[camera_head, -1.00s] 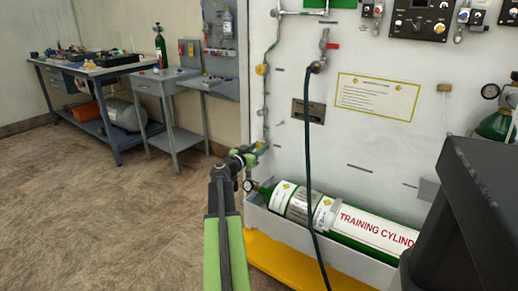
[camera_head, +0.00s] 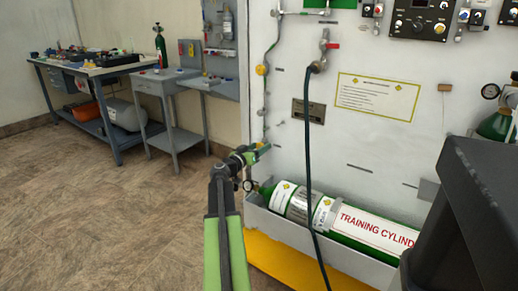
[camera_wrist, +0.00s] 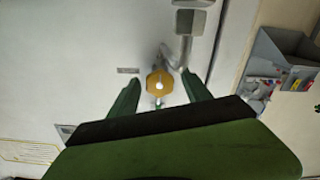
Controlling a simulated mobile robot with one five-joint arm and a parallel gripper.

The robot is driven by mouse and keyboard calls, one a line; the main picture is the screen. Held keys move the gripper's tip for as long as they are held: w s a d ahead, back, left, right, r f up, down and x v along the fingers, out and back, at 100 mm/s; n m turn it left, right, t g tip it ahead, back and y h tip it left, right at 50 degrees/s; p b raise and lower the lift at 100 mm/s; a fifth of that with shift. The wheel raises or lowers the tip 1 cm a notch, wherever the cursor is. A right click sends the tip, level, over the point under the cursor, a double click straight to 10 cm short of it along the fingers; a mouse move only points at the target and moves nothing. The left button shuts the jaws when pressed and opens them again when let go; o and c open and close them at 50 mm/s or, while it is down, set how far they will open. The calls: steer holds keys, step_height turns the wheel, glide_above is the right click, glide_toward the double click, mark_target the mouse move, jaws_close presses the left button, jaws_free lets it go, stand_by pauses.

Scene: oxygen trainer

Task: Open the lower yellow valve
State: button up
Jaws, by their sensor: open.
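The lower yellow valve (camera_wrist: 159,84) shows in the wrist view as a rounded yellow knob with a pale centre, on a fitting against the pale panel. My gripper (camera_wrist: 159,76) is open, with one green finger on each side of the knob. Gaps show between the knob and both fingers; I cannot tell how deep it sits between them. In the head view my gripper (camera_head: 262,149) is by the lower end of the pipe on the panel's left edge, and largely hides the lower valve. Another yellow valve (camera_head: 262,69) is higher on this pipe.
A green and white training cylinder (camera_head: 370,224) lies in a tray (camera_head: 352,262) to the right, below my gripper. A dark hose (camera_head: 309,160) hangs down the panel. A metal fitting (camera_wrist: 188,22) is near the valve. Open floor (camera_head: 100,215) lies left.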

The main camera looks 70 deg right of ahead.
steer(key=v, duration=1.7)
steer(key=shift+a, duration=0.2)
